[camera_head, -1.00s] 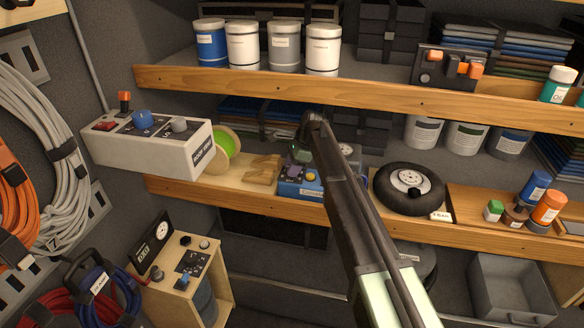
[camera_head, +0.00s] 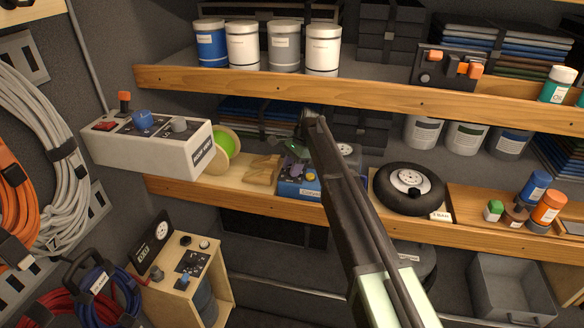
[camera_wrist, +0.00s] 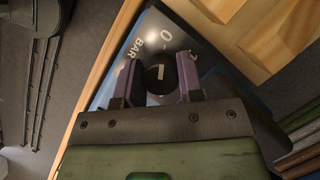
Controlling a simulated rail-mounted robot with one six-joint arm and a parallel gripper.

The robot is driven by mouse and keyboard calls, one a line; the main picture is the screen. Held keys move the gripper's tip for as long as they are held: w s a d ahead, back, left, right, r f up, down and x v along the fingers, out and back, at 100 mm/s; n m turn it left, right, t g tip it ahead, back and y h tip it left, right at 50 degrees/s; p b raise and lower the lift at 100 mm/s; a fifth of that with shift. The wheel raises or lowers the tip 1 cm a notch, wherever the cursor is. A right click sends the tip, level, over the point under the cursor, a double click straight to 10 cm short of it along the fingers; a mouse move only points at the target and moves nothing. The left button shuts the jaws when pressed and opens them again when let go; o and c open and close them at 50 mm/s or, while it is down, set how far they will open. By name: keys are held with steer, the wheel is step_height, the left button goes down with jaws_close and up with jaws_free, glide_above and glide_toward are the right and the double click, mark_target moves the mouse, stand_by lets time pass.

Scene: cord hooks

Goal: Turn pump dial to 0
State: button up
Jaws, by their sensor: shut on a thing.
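My gripper (camera_head: 294,172) reaches down over the pump's left part, and my forearm crosses in front of the shelf. In the wrist view a round black dial (camera_wrist: 158,80) with a white mark sits on a panel (camera_wrist: 178,38) printed "BAR" and "0". My gripper (camera_wrist: 160,76) is shut on this dial, one finger on each side. The white mark lies on the dial's side nearer my palm. The rest of the scale is partly hidden by the fingers.
A wooden block (camera_head: 262,169) and a green spool (camera_head: 228,147) stand left of the pump. A black wheel (camera_head: 408,188) lies to its right. The upper shelf edge (camera_head: 370,98) runs above. A white control box (camera_head: 150,148) juts out at the left.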

steer(key=o, duration=0.7)
steer(key=shift+c, duration=0.2)
